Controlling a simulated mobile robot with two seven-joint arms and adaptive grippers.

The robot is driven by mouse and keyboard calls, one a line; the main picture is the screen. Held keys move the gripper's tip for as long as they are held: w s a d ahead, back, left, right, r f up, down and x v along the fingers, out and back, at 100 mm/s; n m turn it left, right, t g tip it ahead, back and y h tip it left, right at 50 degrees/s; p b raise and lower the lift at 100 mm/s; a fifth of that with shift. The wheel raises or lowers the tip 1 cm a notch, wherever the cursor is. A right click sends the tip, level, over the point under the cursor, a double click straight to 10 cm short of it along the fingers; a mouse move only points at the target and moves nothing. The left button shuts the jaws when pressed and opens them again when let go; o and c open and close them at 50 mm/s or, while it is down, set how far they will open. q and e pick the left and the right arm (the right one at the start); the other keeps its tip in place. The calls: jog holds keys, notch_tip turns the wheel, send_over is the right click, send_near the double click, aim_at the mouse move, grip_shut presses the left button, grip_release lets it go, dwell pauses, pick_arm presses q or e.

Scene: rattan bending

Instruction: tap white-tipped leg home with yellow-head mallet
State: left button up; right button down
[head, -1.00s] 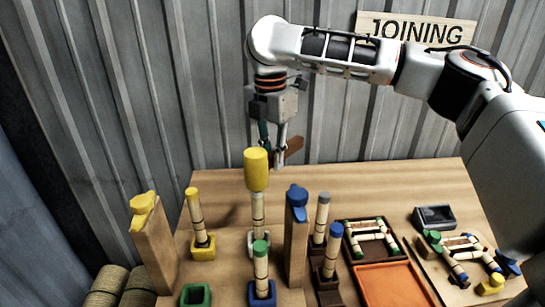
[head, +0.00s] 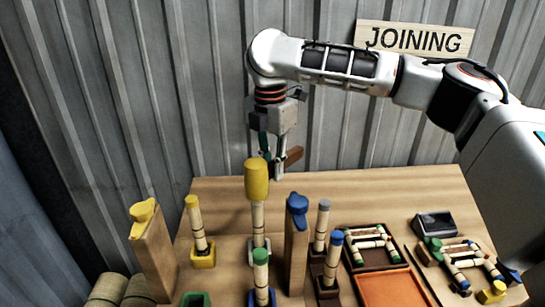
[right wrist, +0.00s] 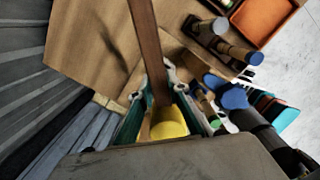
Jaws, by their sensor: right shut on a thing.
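My right gripper (head: 276,170) hangs over the back of the table, shut on the brown handle (head: 293,157) of the mallet. The mallet's yellow head (head: 256,180) is upright in front of the fingers; it also shows between them in the right wrist view (right wrist: 170,122). I cannot tell whether head and leg touch. My left gripper is not in view.
Close around stand a yellow-tipped leg (head: 197,222), a green-tipped leg (head: 261,268), a blue-topped wooden post (head: 296,245), a grey-tipped leg (head: 321,226) and a blue-tipped leg (head: 333,259). An orange tray (head: 385,290) lies right. The table's back strip (head: 370,190) is clear.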

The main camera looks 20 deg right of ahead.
jog(key=shift+f, duration=0.35)
jog(key=shift+r, duration=1.8)
jog(key=shift+f, duration=0.15)
jog(key=shift+f, duration=0.25)
